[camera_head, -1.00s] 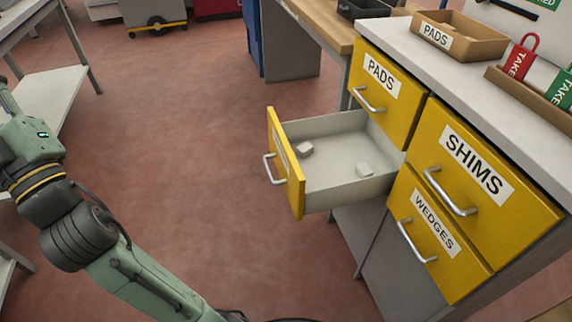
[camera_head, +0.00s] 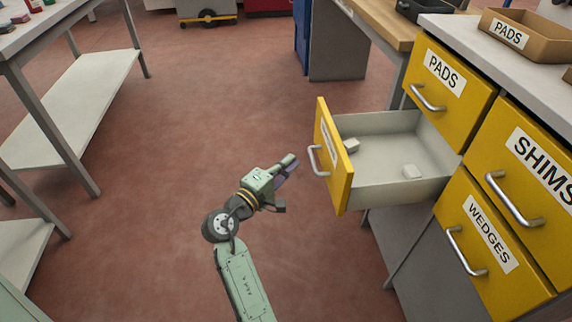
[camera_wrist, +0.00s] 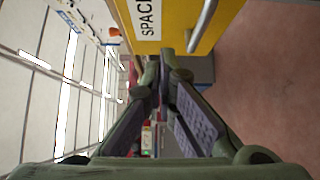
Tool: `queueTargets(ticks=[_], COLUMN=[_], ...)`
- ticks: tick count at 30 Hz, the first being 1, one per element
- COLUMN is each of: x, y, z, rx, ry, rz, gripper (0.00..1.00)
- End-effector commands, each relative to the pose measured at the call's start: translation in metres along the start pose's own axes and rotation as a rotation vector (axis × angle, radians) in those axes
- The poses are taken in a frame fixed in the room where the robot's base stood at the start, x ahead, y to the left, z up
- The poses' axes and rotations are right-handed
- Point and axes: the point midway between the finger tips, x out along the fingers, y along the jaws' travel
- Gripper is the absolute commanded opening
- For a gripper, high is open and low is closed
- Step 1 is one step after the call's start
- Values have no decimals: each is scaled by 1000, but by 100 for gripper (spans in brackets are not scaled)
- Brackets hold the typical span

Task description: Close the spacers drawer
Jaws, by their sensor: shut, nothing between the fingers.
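The spacers drawer (camera_head: 347,191) is pulled far out of the yellow cabinet, below the PADS drawer.
The PADS (camera_head: 452,84), SHIMS (camera_head: 537,160) and WEDGES (camera_head: 493,247) drawers are shut. A grey table with a lower shelf (camera_head: 80,120) stands at the left. Open red floor (camera_head: 190,110) lies between table and cabinet.

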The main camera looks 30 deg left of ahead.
Motion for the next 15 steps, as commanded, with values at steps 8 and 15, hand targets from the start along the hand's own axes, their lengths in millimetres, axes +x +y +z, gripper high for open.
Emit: queueTargets(ticks=[8, 15], x=[60, 80], y=[3, 2], z=[0, 23], rx=[3, 3], ry=[-1, 1], rz=[-1, 0], gripper=[0, 0])
